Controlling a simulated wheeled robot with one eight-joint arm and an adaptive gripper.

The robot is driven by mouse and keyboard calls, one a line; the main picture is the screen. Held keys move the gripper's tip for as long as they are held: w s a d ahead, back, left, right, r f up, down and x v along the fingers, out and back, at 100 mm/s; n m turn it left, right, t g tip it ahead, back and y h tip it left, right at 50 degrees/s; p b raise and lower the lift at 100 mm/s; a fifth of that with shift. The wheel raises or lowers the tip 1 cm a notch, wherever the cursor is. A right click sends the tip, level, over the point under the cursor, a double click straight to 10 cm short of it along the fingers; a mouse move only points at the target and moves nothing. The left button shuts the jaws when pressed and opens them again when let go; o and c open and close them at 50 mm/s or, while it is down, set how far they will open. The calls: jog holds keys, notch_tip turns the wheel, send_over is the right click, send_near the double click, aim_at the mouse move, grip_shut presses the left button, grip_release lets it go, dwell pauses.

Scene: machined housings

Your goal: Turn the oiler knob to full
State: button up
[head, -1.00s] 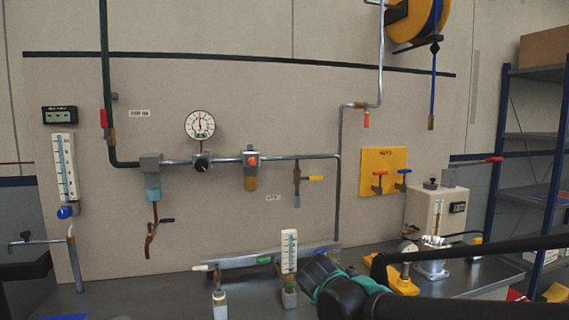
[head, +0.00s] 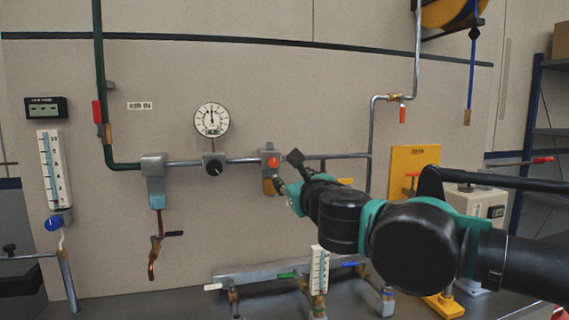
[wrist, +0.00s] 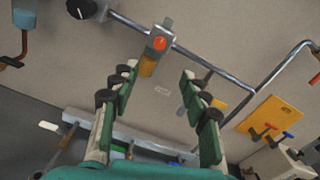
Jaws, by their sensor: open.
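The oiler is a grey block with an orange-red knob (head: 273,162) on its front and an amber bowl below, set in the pipe run on the panel. In the head view my gripper (head: 288,180) is just right of the oiler and partly covers its bowl. In the wrist view the oiler knob (wrist: 159,43) shows beyond the fingertips, above the middle of the frame. My gripper (wrist: 158,85) is open and empty, with the amber bowl (wrist: 147,66) appearing between its fingers, and the knob is not held. Any pointer or marking on the knob is too small to read.
Left of the oiler are a black regulator knob (head: 213,166), a dial gauge (head: 211,119) and a blue-bowled filter (head: 156,188). A yellow plate (head: 412,165) with valves is to the right. A manifold (head: 250,274) and a white-scaled tube (head: 319,268) stand below.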

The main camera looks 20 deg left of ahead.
aim_at(274, 163)
jog(key=x, duration=1.7)
jog(key=shift+a, duration=0.2)
jog(key=shift+c, duration=0.4)
grip_shut()
